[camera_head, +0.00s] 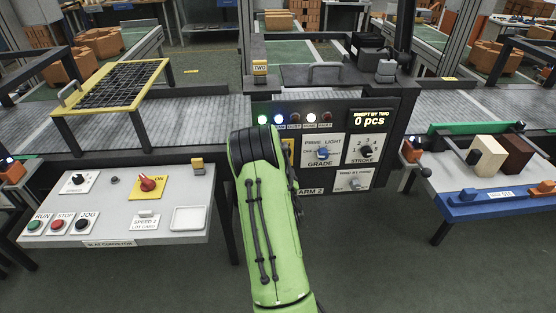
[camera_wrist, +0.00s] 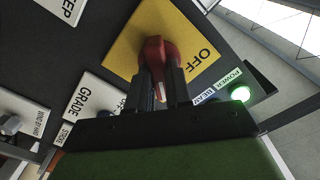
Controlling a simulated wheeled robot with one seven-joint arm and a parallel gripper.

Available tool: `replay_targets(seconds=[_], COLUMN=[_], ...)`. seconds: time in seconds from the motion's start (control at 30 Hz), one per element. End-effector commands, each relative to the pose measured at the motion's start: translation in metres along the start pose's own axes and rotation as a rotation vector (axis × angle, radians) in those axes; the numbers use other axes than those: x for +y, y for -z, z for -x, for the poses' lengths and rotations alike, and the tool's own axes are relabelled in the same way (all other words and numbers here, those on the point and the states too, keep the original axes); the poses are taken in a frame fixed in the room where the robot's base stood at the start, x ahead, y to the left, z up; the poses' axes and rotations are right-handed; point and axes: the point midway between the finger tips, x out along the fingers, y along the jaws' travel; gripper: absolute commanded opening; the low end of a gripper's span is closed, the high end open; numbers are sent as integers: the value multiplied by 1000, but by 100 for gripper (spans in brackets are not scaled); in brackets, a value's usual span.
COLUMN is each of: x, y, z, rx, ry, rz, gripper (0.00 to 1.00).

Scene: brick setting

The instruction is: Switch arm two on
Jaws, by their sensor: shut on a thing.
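The arm two control panel (camera_head: 330,112) is dark grey and stands at the centre in the head view, labelled "ARM 2". Its red rotary handle (camera_wrist: 157,52) sits on a yellow plate (camera_wrist: 126,44), which shows the word "OFF" in the wrist view. My gripper (camera_wrist: 163,88) is shut on the red handle, with a finger on each side. A green power lamp (camera_wrist: 240,93) is lit beside the plate. In the head view my green arm hides the gripper and the handle; only a sliver of the yellow plate (camera_head: 290,152) shows.
Grade and stroke (camera_head: 364,149) dials sit right of the handle. A separate slat conveyor console (camera_head: 120,215) with another red switch (camera_head: 149,185) stands at left. A blue table (camera_head: 490,203) with blocks is at right. Conveyors run behind; the floor in front is open.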

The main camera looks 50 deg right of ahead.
Motion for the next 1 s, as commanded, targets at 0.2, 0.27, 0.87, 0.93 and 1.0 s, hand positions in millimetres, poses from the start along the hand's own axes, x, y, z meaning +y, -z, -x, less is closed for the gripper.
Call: replay_targets(seconds=[0.2,0.27,0.87,0.93,1.0], x=[-3,-3,-3,-2,-2], y=[4,4,3,3,3], z=[-2,-2,-2,-2,-2], rx=[9,9,9,9,8], ry=[10,10,11,11,9], rz=[-84,-99,-126,-126,-125], gripper=[0,0,25,36,45])
